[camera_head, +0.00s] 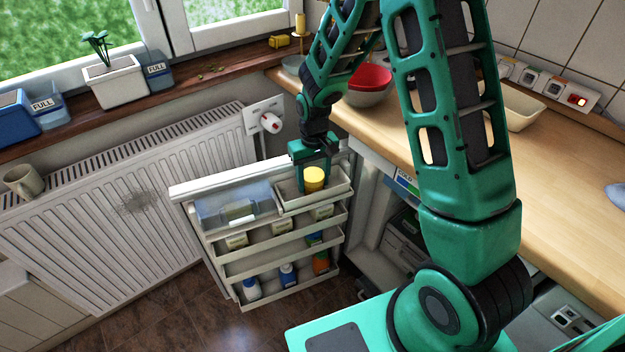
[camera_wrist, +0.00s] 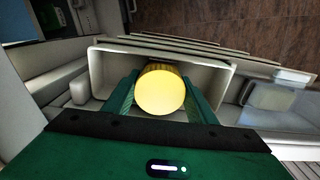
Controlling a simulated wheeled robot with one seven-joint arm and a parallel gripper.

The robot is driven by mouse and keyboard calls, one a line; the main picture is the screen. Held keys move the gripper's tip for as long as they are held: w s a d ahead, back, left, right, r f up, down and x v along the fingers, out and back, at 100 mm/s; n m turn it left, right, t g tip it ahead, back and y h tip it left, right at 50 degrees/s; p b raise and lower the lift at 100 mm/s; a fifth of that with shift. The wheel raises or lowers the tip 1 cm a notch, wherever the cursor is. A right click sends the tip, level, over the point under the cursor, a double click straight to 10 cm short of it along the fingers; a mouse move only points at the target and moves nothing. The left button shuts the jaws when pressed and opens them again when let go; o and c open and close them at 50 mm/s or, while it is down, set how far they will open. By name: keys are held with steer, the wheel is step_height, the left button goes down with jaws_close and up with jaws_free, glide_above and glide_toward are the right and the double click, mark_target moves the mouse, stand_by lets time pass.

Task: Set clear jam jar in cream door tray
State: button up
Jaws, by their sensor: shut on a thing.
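The jam jar shows mostly as its round yellow lid (camera_head: 314,174), which also shows in the wrist view (camera_wrist: 160,94). My gripper (camera_head: 312,180) points down and is shut on the jar, with one green finger on each side in the wrist view (camera_wrist: 160,88). The cream door tray (camera_head: 338,192) is at the top right of the open fridge door. In the wrist view the tray's rim (camera_wrist: 96,72) surrounds the jar on several sides. The jar is over or inside the tray; its base is hidden, so I cannot tell whether it touches the floor.
A clear lidded bin (camera_head: 225,210) sits left of the tray on the door (camera_head: 195,188). Lower door shelves hold cartons and bottles (camera_head: 288,274). A radiator (camera_head: 120,205) stands behind the door, and the wooden counter (camera_head: 540,180) is at right.

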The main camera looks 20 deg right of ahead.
steer(key=shift+f, duration=0.1)
steer(key=o, duration=1.3)
step_height(320, 180, up, 12)
steer(key=shift+f, duration=0.25)
steer(key=s+d+r+m, duration=0.3)
steer(key=s+d+r, duration=0.6)
steer(key=s+d, duration=0.3)
steer(key=s+d+m, duration=0.1)
steer(key=s, duration=0.5)
steer(key=s+d+r+m, duration=0.1)
steer(key=s+d, duration=0.1)
steer(key=s, duration=0.5)
steer(key=s+d+r+m, duration=0.1)
steer(key=s+d+m, duration=0.1)
steer(key=s, duration=0.4)
steer(key=shift+s+d+r, duration=0.1)
steer(key=shift+s+d, duration=0.05)
steer(key=shift+s, duration=0.05)
